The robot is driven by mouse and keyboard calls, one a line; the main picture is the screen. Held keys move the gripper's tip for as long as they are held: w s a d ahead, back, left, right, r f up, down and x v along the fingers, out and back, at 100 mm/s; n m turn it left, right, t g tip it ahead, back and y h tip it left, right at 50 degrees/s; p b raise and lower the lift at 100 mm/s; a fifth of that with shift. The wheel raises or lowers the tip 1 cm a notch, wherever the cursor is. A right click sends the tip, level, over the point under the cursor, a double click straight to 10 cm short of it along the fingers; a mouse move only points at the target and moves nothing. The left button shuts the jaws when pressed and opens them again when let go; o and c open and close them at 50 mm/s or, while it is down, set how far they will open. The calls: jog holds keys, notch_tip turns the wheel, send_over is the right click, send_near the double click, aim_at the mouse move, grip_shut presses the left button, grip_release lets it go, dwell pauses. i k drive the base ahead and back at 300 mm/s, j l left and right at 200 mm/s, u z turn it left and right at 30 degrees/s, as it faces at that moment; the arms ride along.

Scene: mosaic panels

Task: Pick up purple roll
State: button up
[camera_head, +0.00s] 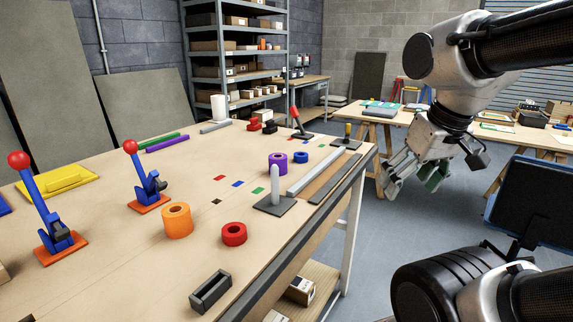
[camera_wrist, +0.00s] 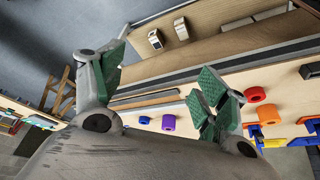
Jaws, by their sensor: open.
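The purple roll (camera_head: 278,163) stands upright on the wooden workbench, near its right-hand side, just left of a smaller blue roll (camera_head: 300,157). In the wrist view the purple roll (camera_wrist: 168,123) shows low in the middle, with the blue roll (camera_wrist: 144,120) to its left. My gripper (camera_head: 412,180) hangs off the right edge of the bench, well apart from the roll.
A grey plate with an upright post (camera_head: 275,190) stands in front of the purple roll. An orange roll (camera_head: 177,221), a red roll (camera_head: 234,234) and a dark open block (camera_head: 210,291) lie nearer. A long grey bar (camera_head: 318,171) runs along the bench's right side. Red-knobbed lever clamps stand left.

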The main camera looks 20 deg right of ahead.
aim_at(281, 159)
jog(key=i+l+u, duration=0.2)
jog(key=l, duration=0.2)
jog(key=i+l+u, duration=0.2)
jog(key=l, duration=0.2)
jog(key=l+u, duration=0.2)
jog(key=l, duration=0.25)
jog(key=i+l+u, duration=0.25)
jog(key=l, duration=0.25)
jog(key=k+j, duration=0.05)
jog(key=k, duration=0.05)
